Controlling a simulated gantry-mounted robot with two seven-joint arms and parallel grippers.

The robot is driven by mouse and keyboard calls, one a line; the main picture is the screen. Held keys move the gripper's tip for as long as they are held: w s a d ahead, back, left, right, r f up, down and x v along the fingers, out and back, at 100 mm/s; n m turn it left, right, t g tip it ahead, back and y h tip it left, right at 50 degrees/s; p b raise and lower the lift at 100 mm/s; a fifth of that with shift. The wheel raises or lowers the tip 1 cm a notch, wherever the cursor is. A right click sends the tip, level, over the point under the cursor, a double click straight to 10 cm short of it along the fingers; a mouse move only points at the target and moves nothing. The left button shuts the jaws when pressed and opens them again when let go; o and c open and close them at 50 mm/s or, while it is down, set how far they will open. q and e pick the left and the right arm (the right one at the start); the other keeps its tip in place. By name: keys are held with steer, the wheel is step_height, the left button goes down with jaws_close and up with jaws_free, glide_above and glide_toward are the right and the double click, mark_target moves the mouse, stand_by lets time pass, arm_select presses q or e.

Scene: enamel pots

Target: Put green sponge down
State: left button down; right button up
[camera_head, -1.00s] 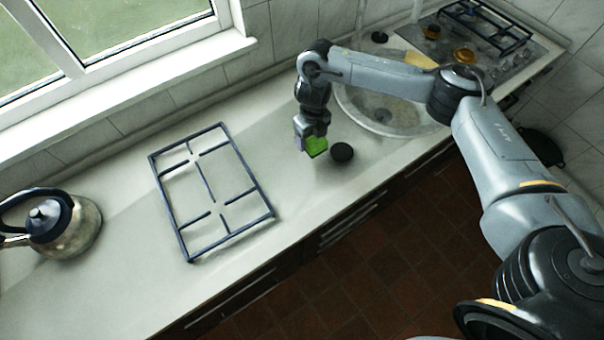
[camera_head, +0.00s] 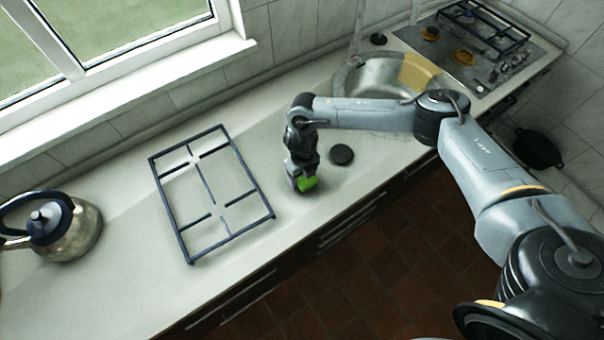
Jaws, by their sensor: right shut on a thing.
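The green sponge (camera_head: 308,184) is at the tip of my right gripper (camera_head: 303,185), over the worktop between the hob grate and the round black disc. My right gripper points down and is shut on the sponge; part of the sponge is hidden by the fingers. The sponge is at or very close to the worktop; I cannot tell whether it touches. My left gripper does not show.
A dark hob grate (camera_head: 226,203) lies left of the gripper. A black disc (camera_head: 341,154) lies to its right. A kettle (camera_head: 68,228) stands far left. A sink (camera_head: 385,72) and a hob (camera_head: 478,50) are at the back right. The front counter edge is close.

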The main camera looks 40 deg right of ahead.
steer(key=shift+f, duration=0.1)
steer(key=o, duration=1)
